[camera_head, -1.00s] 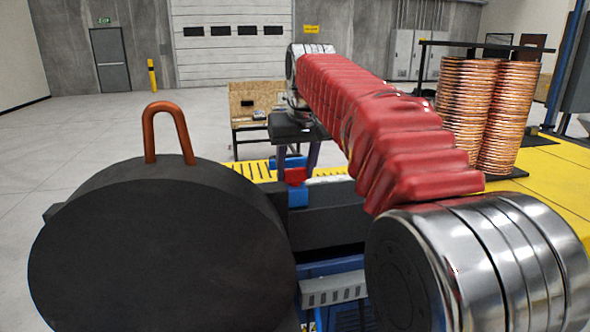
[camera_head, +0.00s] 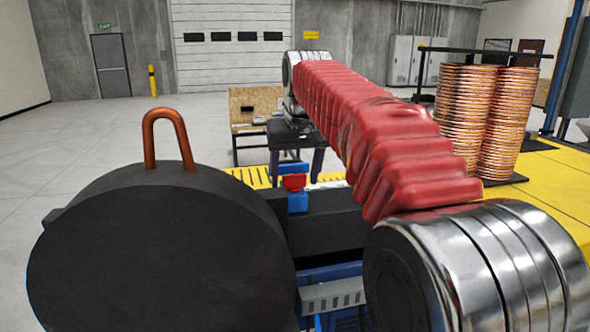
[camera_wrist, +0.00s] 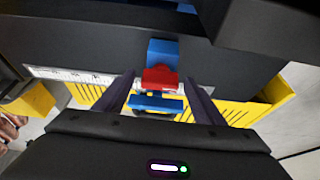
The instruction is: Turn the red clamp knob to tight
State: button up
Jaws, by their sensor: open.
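The red clamp knob (camera_head: 293,182) sits on a blue clamp (camera_head: 297,202) beside the dark machine body in the head view. In the wrist view the red knob (camera_wrist: 159,79) lies between blue parts (camera_wrist: 162,52), just beyond and between the two dark fingers. My gripper (camera_wrist: 160,90) is open, one finger on each side of the knob's line, with nothing held. In the head view my gripper (camera_head: 297,165) hangs over the clamp with its fingers pointing down. I cannot tell whether either finger touches the knob.
A large black disc (camera_head: 165,250) with a bent copper tube (camera_head: 166,138) on top stands at the left. Stacked copper coils (camera_head: 485,122) stand on the yellow platform (camera_head: 555,170) at right. A wooden bench (camera_head: 252,105) is behind. The floor at left is clear.

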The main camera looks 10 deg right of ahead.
jog(key=v, duration=1.3)
jog(key=shift+s+r, duration=0.2)
jog(key=shift+r, duration=0.1)
jog(key=s+f+t, duration=0.1)
jog(key=s+f, duration=2.6)
jog(key=f, duration=0.4)
jog(key=shift+s, duration=0.15)
jog(key=shift+f, duration=0.1)
jog(key=shift+c, duration=0.4)
